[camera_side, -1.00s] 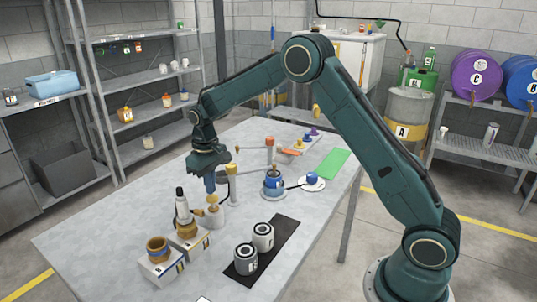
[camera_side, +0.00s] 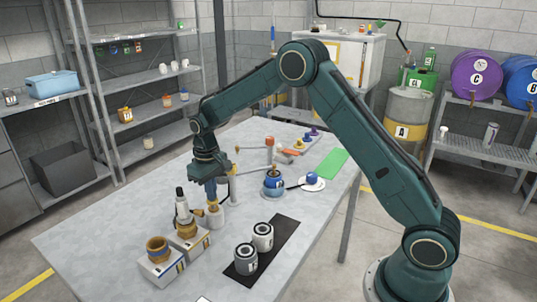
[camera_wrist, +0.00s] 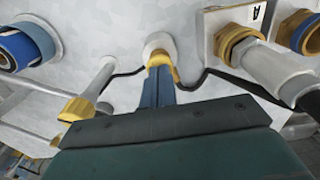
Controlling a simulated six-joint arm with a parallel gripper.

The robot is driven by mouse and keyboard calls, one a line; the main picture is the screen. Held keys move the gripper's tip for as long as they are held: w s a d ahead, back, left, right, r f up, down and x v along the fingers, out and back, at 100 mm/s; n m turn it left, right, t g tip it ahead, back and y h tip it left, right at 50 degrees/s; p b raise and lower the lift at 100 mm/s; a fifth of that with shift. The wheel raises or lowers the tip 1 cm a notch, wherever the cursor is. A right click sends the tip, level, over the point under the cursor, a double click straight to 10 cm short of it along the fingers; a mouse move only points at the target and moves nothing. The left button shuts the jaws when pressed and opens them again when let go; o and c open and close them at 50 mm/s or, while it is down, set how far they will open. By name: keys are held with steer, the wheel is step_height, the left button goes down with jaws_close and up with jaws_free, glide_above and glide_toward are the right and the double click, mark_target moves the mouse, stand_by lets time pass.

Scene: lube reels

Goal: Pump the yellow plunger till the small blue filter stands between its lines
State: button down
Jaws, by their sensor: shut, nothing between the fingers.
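My gripper (camera_side: 212,200) is shut, its blue fingers pointing down at the yellow plunger (camera_side: 213,208) of a white upright pump (camera_side: 217,217). In the wrist view the fingertips (camera_wrist: 158,78) meet the yellow plunger (camera_wrist: 157,58) and hide part of it; they seem to touch its top. The white pump body (camera_wrist: 159,42) shows beyond. A blue canister (camera_side: 273,184) stands on the table to the right; it may be the small blue filter. A blue-ringed part shows at the left of the wrist view (camera_wrist: 22,46). I cannot make out its lines or level.
A white-and-amber fitting (camera_side: 183,212) on a block and an amber cup (camera_side: 157,247) on another stand at front left. Two grey-white cans (camera_side: 254,246) sit on a black mat. A yellow-topped post (camera_wrist: 78,108) stands beside the pump. A green mat (camera_side: 333,163) lies farther back.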

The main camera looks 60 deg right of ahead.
steer(key=shift+f, duration=0.8)
steer(key=shift+r, duration=3.85)
